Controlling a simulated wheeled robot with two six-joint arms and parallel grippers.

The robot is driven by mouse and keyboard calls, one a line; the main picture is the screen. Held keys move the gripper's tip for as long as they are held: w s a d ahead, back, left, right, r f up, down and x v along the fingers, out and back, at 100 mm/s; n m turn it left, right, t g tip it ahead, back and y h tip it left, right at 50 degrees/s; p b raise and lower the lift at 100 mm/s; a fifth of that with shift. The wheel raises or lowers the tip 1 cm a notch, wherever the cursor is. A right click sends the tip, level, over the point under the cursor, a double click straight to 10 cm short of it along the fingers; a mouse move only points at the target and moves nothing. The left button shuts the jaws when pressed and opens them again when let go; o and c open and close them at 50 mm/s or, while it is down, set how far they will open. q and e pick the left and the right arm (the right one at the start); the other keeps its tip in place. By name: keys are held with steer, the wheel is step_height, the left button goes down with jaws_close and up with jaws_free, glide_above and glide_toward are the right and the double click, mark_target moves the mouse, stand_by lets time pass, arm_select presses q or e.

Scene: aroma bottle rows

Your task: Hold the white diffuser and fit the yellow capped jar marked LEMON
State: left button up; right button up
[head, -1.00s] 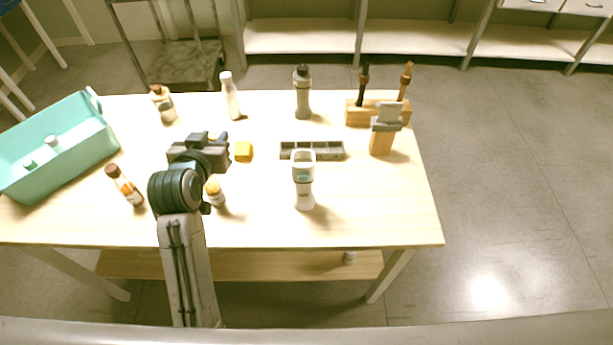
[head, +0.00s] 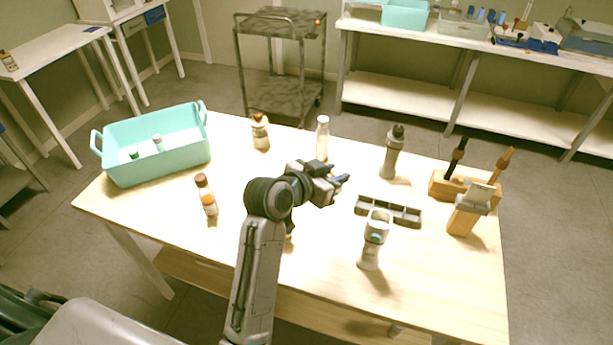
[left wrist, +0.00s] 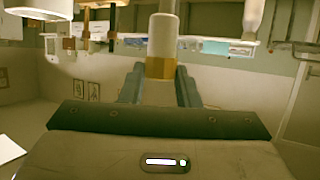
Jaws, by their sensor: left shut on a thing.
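The white diffuser (head: 369,258) stands upright on the table's right half, with a round opening at its top and a teal patch in it. My left gripper (head: 340,181) is raised over the table, to the left of the diffuser and apart from it. In the left wrist view my left gripper (left wrist: 160,88) is shut on a white jar with a yellow-gold cap (left wrist: 160,68). Any LEMON marking cannot be read. My right gripper is not in view.
A grey slotted tray (head: 400,216) lies just behind the diffuser. A wooden stand (head: 437,187), a wooden block with grey top (head: 463,217), a grey bottle (head: 390,160) and a white bottle (head: 322,142) stand around. A teal crate (head: 160,172) and brown-capped bottle (head: 207,198) are left.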

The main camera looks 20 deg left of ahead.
arm_select(q)
steer(key=s+d+r+m+g+h, duration=0.2)
steer(key=d+m+g+h, duration=0.2)
steer(key=d+m+g, duration=0.1)
steer(key=s+d+r+m+g+h, duration=0.2)
steer(key=d+m+g+h, duration=0.1)
steer(key=d+m+g, duration=0.2)
steer(key=shift+d+r+m+g+h, duration=0.15)
steer(key=shift+r+m+g+h, duration=0.25)
steer(key=shift+m+g, duration=0.65)
steer(key=shift+m+t, duration=0.25)
